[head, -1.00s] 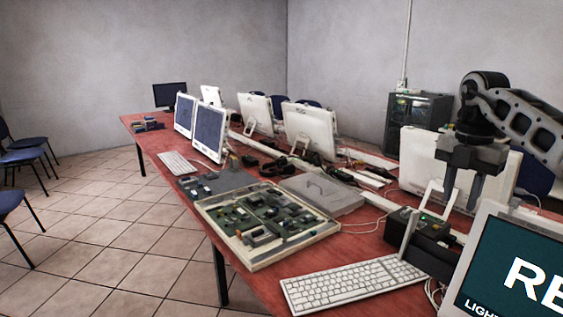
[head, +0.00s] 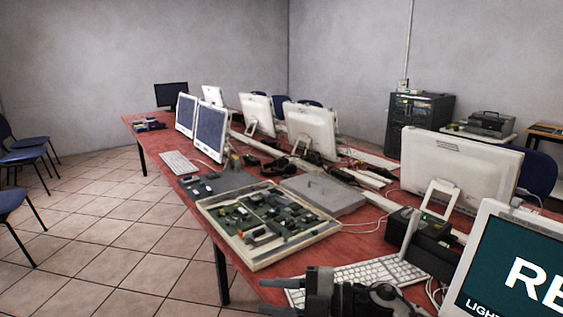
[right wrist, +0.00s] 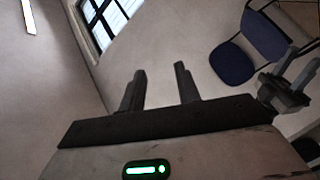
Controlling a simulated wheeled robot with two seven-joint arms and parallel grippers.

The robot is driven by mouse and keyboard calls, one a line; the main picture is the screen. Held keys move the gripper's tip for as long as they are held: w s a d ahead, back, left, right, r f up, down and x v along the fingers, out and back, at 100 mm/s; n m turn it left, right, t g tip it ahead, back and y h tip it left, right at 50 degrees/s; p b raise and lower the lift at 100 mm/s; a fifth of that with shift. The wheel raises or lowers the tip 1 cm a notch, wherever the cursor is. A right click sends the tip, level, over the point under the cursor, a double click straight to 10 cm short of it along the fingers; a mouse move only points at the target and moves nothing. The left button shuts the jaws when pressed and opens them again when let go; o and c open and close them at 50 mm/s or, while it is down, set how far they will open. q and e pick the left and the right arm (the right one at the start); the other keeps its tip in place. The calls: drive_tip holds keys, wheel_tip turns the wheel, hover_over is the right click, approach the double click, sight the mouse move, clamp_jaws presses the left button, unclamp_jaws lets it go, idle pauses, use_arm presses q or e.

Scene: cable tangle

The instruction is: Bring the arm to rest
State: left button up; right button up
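My right gripper (head: 268,296) is at the bottom of the head view, in front of the white keyboard (head: 372,270) and hiding part of it. Its fingers point left. In the right wrist view the right gripper (right wrist: 160,72) shows two dark fingers apart with nothing between them. Another gripper, my left one (right wrist: 305,62), shows small at the right edge of that view, its fingers apart and empty. The left gripper is not in the head view.
The red table (head: 240,282) carries an open tray of circuit boards (head: 262,225), a grey flat case (head: 322,194), a black device with a green light (head: 422,236) and several monitors. A large screen (head: 515,265) stands at bottom right. Blue chairs (head: 22,158) stand at left on open floor.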

drive_tip(key=s+d+f+m+t+h, duration=0.3)
drive_tip(key=s+d+f+m+h, duration=0.4)
drive_tip(key=s+f+m, duration=0.3)
drive_tip(key=s+d+f+m+t+h, duration=0.4)
drive_tip(key=s+d+f+m+h, duration=0.3)
drive_tip(key=m, duration=0.8)
drive_tip(key=s+d+f, duration=0.2)
drive_tip(key=s+f, duration=0.1)
drive_tip(key=shift+s+m, duration=0.15)
drive_tip(key=shift+m, duration=0.15)
